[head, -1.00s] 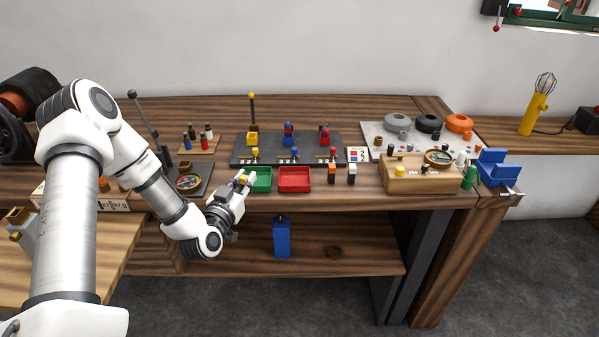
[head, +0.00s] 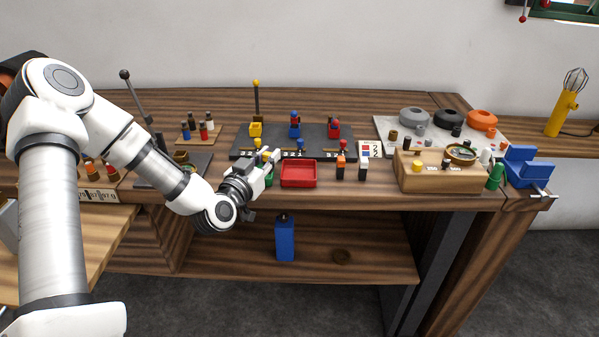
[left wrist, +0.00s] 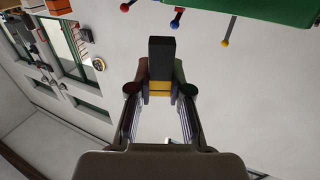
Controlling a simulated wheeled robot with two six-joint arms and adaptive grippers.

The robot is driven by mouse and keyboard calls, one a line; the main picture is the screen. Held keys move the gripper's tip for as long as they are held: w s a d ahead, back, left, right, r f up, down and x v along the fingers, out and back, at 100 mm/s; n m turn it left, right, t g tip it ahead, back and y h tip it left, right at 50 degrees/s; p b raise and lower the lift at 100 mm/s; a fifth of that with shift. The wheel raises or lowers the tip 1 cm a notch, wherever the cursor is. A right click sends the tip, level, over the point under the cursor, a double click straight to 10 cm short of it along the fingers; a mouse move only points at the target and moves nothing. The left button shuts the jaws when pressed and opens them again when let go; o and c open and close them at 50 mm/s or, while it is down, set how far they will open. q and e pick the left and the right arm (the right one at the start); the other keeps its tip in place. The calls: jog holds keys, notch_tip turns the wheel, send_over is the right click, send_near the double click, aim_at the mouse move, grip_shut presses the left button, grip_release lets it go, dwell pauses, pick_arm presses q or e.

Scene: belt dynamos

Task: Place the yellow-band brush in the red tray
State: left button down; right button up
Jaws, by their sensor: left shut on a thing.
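The yellow-band brush is in my left gripper (head: 268,160). The left wrist view shows it as a dark block (left wrist: 162,55) with a yellow band (left wrist: 159,88), pinched between the two fingertips (left wrist: 160,90). In the head view the brush is mostly hidden by the fingers. The gripper is just left of the red tray (head: 299,185), in front of the dark board, and covers most of the green tray (head: 269,181). The red tray looks empty on the bench's front part. My right gripper is not in view.
Two upright brushes, one orange-banded (head: 340,167) and one white-banded (head: 363,170), stand right of the red tray. Behind it is a dark board (head: 318,150) with coloured levers. A wooden block (head: 432,178) stands farther right. A blue bottle (head: 284,238) is on the lower shelf.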

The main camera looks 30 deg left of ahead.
pick_arm(q)
jog(key=w+d, duration=0.1)
jog(key=w, duration=0.1)
jog(key=w+d, duration=0.1)
jog(key=w, duration=0.2)
jog(key=w+d+f, duration=0.1)
jog(key=w, duration=0.2)
jog(key=shift+d, duration=0.4)
notch_tip(320, 180, down, 2)
jog(key=shift+s+f, duration=0.1)
jog(key=shift+f, duration=0.15)
jog(key=shift+a+f, duration=0.1)
jog(key=shift+f, duration=0.4)
jog(key=c, duration=1.1)
grip_release()
jog(key=shift+f, duration=0.1)
